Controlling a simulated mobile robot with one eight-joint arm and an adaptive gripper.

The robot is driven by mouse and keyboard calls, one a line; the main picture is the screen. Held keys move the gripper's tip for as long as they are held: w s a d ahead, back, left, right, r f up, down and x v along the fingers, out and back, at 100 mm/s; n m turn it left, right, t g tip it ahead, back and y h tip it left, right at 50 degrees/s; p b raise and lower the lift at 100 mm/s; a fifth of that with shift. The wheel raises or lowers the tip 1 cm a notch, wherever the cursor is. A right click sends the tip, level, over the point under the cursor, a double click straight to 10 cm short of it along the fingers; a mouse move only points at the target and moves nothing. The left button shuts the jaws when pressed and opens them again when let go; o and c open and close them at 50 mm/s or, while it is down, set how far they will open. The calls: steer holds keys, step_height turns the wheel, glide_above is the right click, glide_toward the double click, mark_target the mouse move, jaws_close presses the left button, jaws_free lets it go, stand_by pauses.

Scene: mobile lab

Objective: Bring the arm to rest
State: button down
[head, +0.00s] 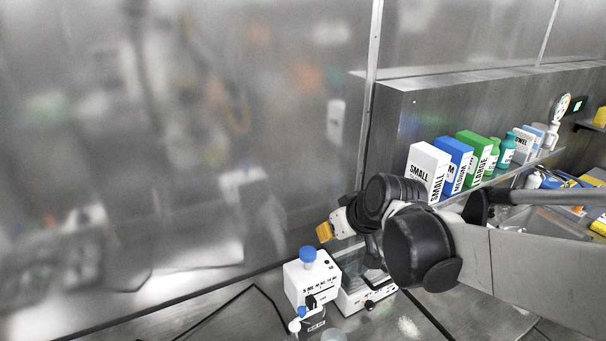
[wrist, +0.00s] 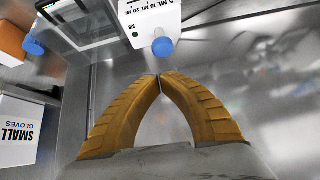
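My arm reaches in from the right in the head view, bent over the bench. My gripper (head: 325,232) has yellow ribbed fingers and hangs in the air above and near a white device with a blue cap. In the wrist view my gripper (wrist: 159,77) has its two fingertips together with nothing visible between them. The white device (head: 297,283) stands on the bench below; in the wrist view its blue cap (wrist: 162,47) lies just beyond the fingertips.
A scale-like device with a glass enclosure (head: 368,290) stands beside the white one, partly behind my arm. A shelf holds a white SMALL gloves box (head: 427,165), a blue box (head: 455,160), a green box (head: 478,152) and bottles. A reflective metal wall (head: 150,150) fills the left.

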steer(key=s+d+f+m+h+b, duration=0.1)
steer(key=s+d+f+b, duration=0.3)
steer(key=s, duration=0.5)
steer(key=s+d+f+m+h+b, duration=0.2)
steer(key=s+d+f+m+b, duration=0.1)
steer(key=s+f+b, duration=0.5)
steer(key=shift+s+d+f, duration=0.5)
steer(key=shift+s+d, duration=0.15)
steer(key=shift+d, duration=0.25)
